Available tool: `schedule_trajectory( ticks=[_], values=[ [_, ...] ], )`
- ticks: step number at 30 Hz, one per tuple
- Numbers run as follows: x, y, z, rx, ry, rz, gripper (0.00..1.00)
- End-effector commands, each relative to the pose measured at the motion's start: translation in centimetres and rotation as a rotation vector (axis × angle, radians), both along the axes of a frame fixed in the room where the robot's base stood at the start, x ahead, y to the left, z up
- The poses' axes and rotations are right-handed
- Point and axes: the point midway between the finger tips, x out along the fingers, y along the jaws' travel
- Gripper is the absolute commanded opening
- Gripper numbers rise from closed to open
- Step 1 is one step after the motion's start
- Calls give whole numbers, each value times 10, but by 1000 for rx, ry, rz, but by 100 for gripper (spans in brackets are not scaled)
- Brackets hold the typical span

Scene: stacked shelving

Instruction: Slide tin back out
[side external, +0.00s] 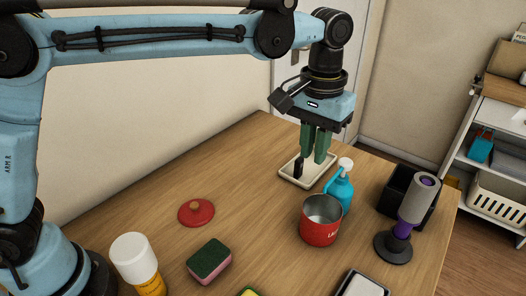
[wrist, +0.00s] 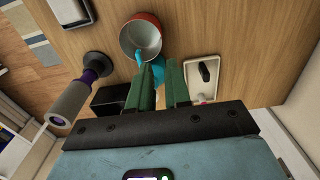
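I cannot tell for sure which thing is the tin. A red, open-topped metal canister (side external: 320,222) with white lettering stands upright on the table; it also shows in the wrist view (wrist: 136,48), with its pale inside visible. My gripper (side external: 315,158) points down above the table, behind the canister and near a cream tray (side external: 287,177). Its green fingers show in the wrist view (wrist: 161,68) with a gap between them. I see nothing held.
A blue pump bottle (side external: 342,190) stands close behind the canister. A black box (side external: 396,190) and a grey roll on a stand (side external: 417,203) are at right. A sponge (side external: 209,262) and a white-capped bottle (side external: 134,258) are in front. Shelving (side external: 490,150) stands beyond the table.

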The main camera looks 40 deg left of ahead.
Motion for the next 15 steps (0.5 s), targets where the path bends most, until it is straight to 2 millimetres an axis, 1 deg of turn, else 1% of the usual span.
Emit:
schedule_trajectory(
  ticks=[10,15],
  values=[
    [0,0,-1,0,0,0,18],
    [0,0,-15,-1,0,0,18]
  ],
)
